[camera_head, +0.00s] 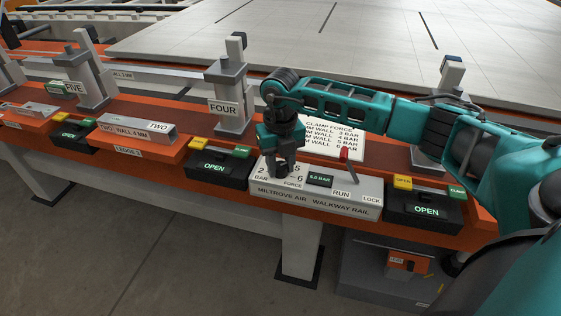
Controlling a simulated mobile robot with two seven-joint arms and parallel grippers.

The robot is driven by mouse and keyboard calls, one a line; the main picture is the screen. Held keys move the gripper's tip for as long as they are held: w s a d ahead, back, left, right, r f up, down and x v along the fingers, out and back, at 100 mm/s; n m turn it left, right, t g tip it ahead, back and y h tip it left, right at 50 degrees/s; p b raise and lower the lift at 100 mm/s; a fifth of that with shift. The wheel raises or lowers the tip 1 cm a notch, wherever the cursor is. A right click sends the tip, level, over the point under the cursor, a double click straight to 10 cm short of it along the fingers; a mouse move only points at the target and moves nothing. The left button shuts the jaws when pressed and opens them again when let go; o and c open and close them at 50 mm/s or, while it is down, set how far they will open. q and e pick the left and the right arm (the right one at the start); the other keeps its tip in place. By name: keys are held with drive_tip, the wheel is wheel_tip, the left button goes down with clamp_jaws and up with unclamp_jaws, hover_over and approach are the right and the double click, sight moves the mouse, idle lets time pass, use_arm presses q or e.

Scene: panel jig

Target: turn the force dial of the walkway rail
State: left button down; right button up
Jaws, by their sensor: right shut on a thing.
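The walkway rail panel is a grey box (335,196) labelled "MILTROVE AIR WALKWAY RAIL" on the orange ledge. Its force dial is at the box's left end, with scale figures such as 2, 5 and 6 around it and "BAR" and "FORCE" beside it. My right gripper (281,173) comes down from above and is shut on the dial, hiding most of it and its pointer. A small green-lit display (320,180) on the box appears to read 5.0 BAR. A red-tipped lever (345,160) stands near "RUN" and "LOCK". My left gripper is not in view.
A clamp force card (335,139) stands behind the box, partly covered by my right arm. Black OPEN boxes stand left (215,168) and right (424,209) of it. Clamp post FOUR (227,90) and a grey bar marked TWO (138,128) are further left.

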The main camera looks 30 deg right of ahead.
sight(280, 165)
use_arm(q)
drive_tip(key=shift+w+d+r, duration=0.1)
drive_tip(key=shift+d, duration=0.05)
use_arm(e)
drive_tip(key=o, duration=1)
drive_tip(key=shift+o, duration=0.2)
drive_tip(key=shift+r, duration=0.1)
use_arm(q)
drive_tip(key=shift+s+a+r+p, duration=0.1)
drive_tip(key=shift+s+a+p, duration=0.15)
drive_tip(key=shift+p, duration=0.4)
use_arm(e)
wheel_tip(280, 165, up, 13)
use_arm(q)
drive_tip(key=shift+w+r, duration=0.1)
